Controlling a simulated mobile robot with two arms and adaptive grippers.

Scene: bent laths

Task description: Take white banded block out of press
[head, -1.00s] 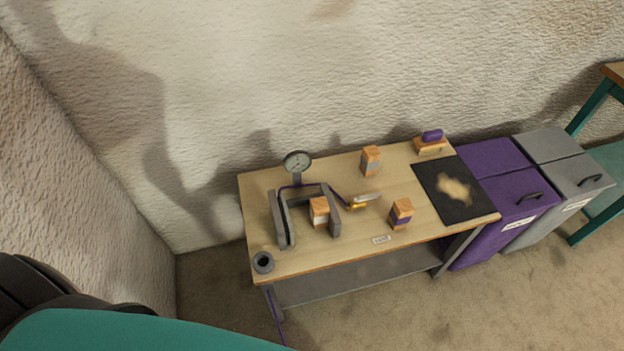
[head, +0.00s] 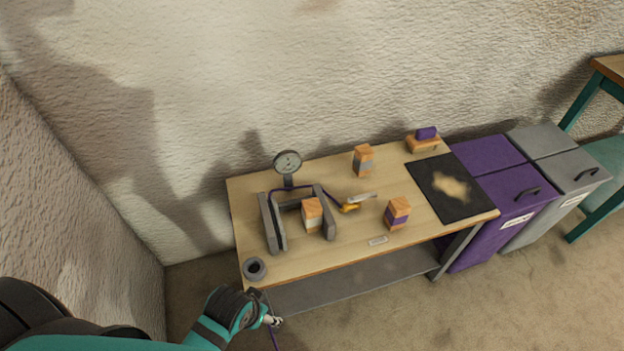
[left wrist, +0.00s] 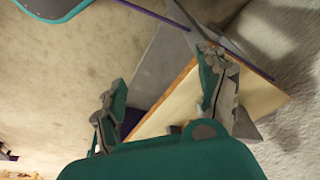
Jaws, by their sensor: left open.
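The white banded block (head: 312,222), wooden with a pale band, stands between the two grey side walls of the press (head: 270,224). The press is on the left half of the workbench, with a round dial gauge (head: 288,162) behind it. My left gripper (head: 272,320) is below the bench's front left corner, apart from block and press. In the left wrist view my left gripper (left wrist: 164,70) has its fingers spread, with nothing between them but bench edge and floor behind. The block is not seen there. My right gripper is not in view.
A grey cup-like ring (head: 255,269) sits at the bench's (head: 300,265) front left corner. A grey banded block (head: 363,161) and a purple banded block (head: 397,213) stand right of the press. A yellow-ended tool (head: 350,207) lies close to the press. A black mat (head: 440,207) lies further right.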

